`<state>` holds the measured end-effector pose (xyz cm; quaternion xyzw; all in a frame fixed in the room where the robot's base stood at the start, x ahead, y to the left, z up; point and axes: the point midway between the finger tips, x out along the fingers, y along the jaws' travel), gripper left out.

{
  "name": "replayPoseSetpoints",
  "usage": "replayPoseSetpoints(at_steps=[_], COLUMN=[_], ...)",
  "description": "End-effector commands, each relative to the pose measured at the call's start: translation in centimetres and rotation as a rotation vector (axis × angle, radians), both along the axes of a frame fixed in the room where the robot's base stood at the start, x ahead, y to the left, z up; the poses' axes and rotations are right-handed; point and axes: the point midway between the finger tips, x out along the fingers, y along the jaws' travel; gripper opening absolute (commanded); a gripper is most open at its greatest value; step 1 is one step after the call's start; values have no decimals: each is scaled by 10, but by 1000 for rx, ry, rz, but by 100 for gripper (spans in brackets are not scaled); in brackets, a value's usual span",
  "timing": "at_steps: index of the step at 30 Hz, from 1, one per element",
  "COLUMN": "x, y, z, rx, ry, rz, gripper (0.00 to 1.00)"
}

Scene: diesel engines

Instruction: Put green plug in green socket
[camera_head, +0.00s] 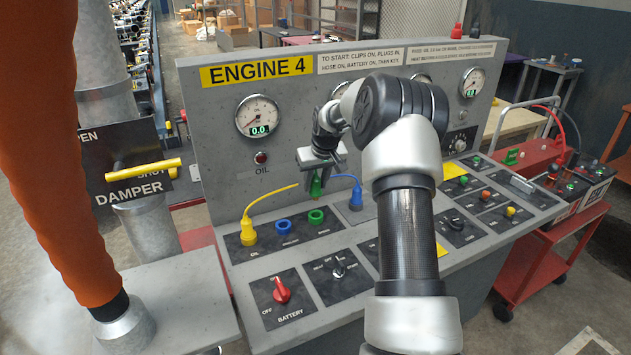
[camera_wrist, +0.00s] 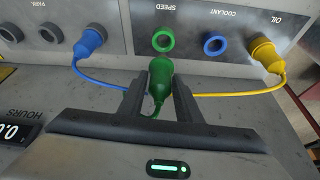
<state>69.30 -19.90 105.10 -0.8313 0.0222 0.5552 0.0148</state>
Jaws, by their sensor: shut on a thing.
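The green plug (camera_head: 316,187) is held in my gripper (camera_head: 317,170), nose down, above the sloped panel. In the wrist view the green plug (camera_wrist: 160,72) sits between the two fingers of my gripper (camera_wrist: 160,82), with a green cord below it. The green socket (camera_head: 316,216) is empty on the panel. It also shows in the wrist view (camera_wrist: 163,40), under the SPEED label, just beyond the plug's tip. A gap between plug and socket shows in the head view. Whether they line up exactly, I cannot tell.
The yellow plug (camera_head: 248,234) stands at the OIL position. The empty blue socket (camera_head: 283,226) lies between it and the green socket. A blue plug (camera_head: 355,199) stands right of the green socket, its cord near my gripper. The red battery switch (camera_head: 281,290) is nearer the front.

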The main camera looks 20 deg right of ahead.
Motion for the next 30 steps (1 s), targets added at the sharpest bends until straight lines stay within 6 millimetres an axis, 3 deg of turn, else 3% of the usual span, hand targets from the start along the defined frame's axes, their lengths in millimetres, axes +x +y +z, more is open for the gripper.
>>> replayPoseSetpoints(at_steps=[30], x=[0], y=[0], z=[-72], rx=[0], ry=[0], rz=[1], gripper=[8])
